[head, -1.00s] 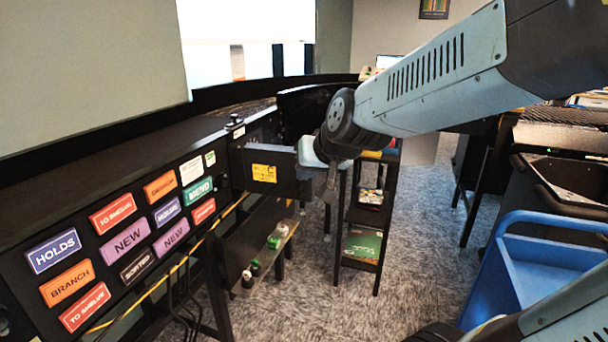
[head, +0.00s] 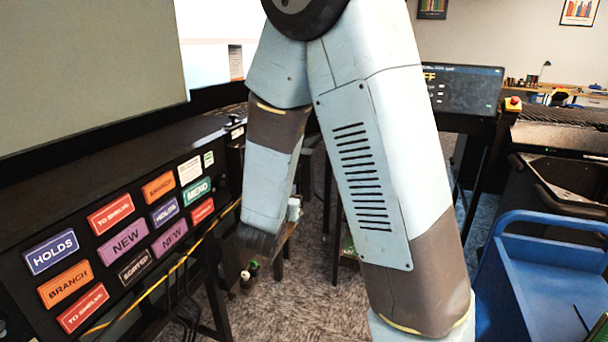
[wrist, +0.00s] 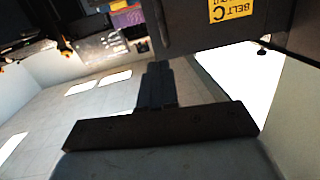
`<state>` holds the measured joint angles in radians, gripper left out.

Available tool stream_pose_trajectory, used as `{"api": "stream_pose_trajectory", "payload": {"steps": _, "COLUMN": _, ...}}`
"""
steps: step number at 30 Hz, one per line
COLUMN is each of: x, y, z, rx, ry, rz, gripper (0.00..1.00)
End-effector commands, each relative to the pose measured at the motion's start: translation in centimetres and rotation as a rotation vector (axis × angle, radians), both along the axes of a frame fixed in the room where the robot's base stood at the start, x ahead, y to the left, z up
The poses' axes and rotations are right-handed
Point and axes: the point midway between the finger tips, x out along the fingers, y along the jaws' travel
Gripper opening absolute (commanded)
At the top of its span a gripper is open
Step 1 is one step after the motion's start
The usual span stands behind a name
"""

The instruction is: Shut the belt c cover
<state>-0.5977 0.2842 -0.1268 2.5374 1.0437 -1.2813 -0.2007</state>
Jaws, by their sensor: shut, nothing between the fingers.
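The belt c cover (wrist: 192,28) is a dark panel with a yellow "BELT C" label (wrist: 231,8), at the top of the wrist view. In the head view my arm hides its labelled face. My gripper (wrist: 157,68) is shut and empty, its dark fingers pointing up the wrist view to the cover's lower left end. The fingertips look close to that end; I cannot tell whether they touch it. In the head view my fingers are hidden by my arm. How far the cover stands open cannot be told from the current frames.
The sorter's front panel (head: 82,222) carries several coloured labels, with a yellow cable (head: 165,277) below. A blue cart (head: 540,270) stands at right. A screen (head: 465,90) is behind my arm.

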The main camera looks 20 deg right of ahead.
Motion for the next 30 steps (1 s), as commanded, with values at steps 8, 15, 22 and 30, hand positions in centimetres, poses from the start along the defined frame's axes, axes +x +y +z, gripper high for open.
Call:
{"api": "stream_pose_trajectory", "payload": {"steps": 8, "x": -0.7, "y": -0.3, "z": -0.4, "rx": -0.097, "ry": -0.044, "rz": -0.062, "gripper": 0.00}}
{"api": "stream_pose_trajectory", "payload": {"steps": 15, "x": 1.7, "y": -2.0, "z": -0.3, "rx": -0.098, "ry": -0.047, "rz": -0.066, "gripper": 0.00}}
{"api": "stream_pose_trajectory", "payload": {"steps": 22, "x": 5.2, "y": -4.3, "z": -0.3, "rx": -0.097, "ry": -0.046, "rz": -0.066, "gripper": 0.00}}
{"api": "stream_pose_trajectory", "payload": {"steps": 30, "x": 8.9, "y": -6.6, "z": -0.4, "rx": -0.097, "ry": -0.046, "rz": -0.064, "gripper": 0.00}}
